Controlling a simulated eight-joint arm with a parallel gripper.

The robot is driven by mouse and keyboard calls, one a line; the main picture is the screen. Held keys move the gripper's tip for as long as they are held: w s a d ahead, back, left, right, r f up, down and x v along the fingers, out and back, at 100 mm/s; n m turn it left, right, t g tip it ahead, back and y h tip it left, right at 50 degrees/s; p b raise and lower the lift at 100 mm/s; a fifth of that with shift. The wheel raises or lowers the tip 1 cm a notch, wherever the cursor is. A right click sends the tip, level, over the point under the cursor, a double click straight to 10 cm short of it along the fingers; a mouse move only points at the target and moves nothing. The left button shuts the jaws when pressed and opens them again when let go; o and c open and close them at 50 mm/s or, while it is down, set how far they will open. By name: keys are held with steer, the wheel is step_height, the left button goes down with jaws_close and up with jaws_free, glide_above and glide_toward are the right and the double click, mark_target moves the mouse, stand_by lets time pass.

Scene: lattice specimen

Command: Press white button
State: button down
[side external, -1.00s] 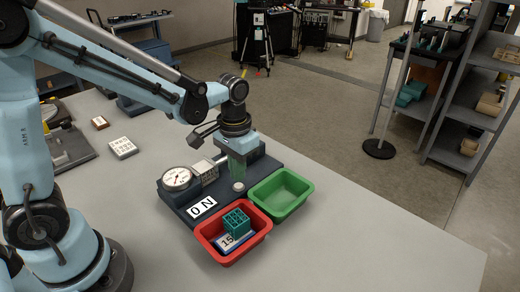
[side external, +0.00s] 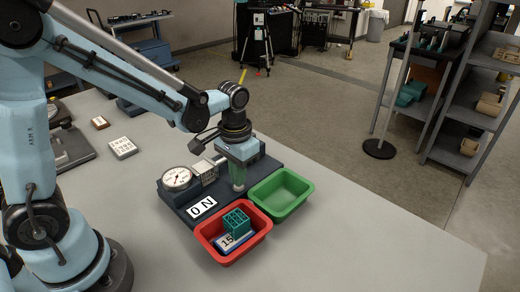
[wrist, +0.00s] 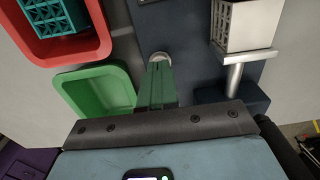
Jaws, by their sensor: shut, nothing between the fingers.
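The white button (side external: 239,189) sits on the dark base of the test device, by the inner corner of the green tray. Only a little of it shows below my fingertips in the side view. In the wrist view the pale round button (wrist: 160,56) shows just beyond the fingertips. My gripper (side external: 238,182) points down over the button with its green fingers shut and empty. The fingertips (wrist: 160,64) look at or very close to the button top; I cannot tell whether they touch it.
The green tray (side external: 283,192) is empty.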

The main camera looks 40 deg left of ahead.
steer(key=shift+f, duration=0.4)
steer(key=shift+r, duration=2.2)
steer(key=shift+s+r, duration=0.1)
steer(key=s+a+r+t, duration=0.2)
steer(key=s+r+t, duration=0.3)
steer(key=s+t, duration=0.1)
steer(key=shift+a+r+t, duration=0.2)
steer(key=shift+r+t, duration=0.15)
steer(key=shift+t, duration=0.15)
steer(key=shift+s, duration=0.1)
